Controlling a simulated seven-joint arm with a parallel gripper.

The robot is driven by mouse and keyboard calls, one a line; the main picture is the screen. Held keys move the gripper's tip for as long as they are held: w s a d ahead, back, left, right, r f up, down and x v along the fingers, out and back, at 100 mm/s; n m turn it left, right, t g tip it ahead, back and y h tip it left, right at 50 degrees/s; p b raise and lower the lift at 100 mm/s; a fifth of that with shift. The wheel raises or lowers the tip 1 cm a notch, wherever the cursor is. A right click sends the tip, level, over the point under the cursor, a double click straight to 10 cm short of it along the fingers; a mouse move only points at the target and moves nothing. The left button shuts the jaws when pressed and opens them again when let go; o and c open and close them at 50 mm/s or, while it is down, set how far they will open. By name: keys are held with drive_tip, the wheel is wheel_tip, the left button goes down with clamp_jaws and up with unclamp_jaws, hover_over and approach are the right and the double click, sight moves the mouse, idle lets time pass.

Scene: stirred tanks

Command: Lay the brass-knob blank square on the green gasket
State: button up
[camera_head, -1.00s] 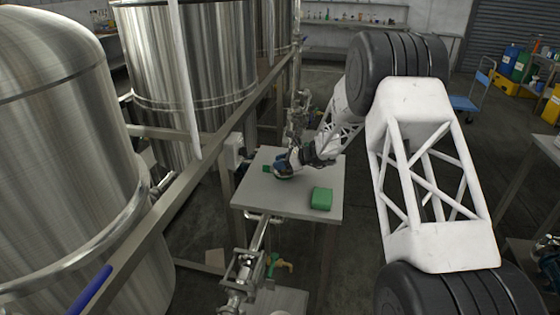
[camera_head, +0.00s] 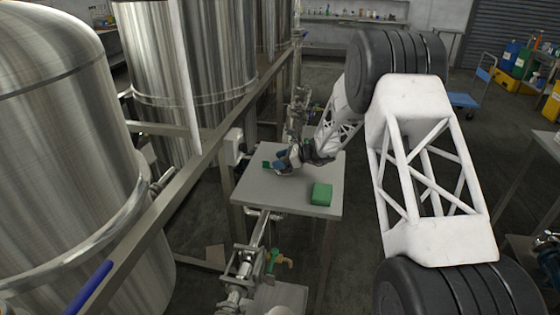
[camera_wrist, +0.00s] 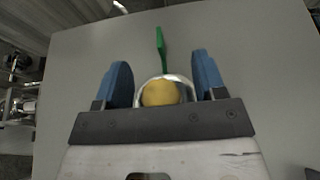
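My gripper (camera_wrist: 162,75) has two blue fingers, one on each side of the brass-knob blank. The blank shows as a silver dome with a round brass knob (camera_wrist: 160,93) in the wrist view. The fingers are set wide beside the dome, clear of the knob; whether they press on it I cannot tell. In the head view my gripper (camera_head: 281,163) is low over the far left part of the table and mostly hides the blank. A narrow green piece (camera_wrist: 160,48), perhaps the gasket, lies just beyond the blank; it also shows in the head view (camera_head: 266,164).
The table's middle front is clear. Steel tanks (camera_head: 190,70) and a rail stand to the left. Pipework with a valve (camera_head: 272,262) is in front of the table.

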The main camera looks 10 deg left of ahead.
drive_tip(key=shift+d, duration=0.1)
drive_tip(key=shift+v, duration=3.85)
drive_tip(key=shift+r, duration=0.2)
wheel_tip(320, 180, up, 7)
drive_tip(key=shift+f, duration=0.2)
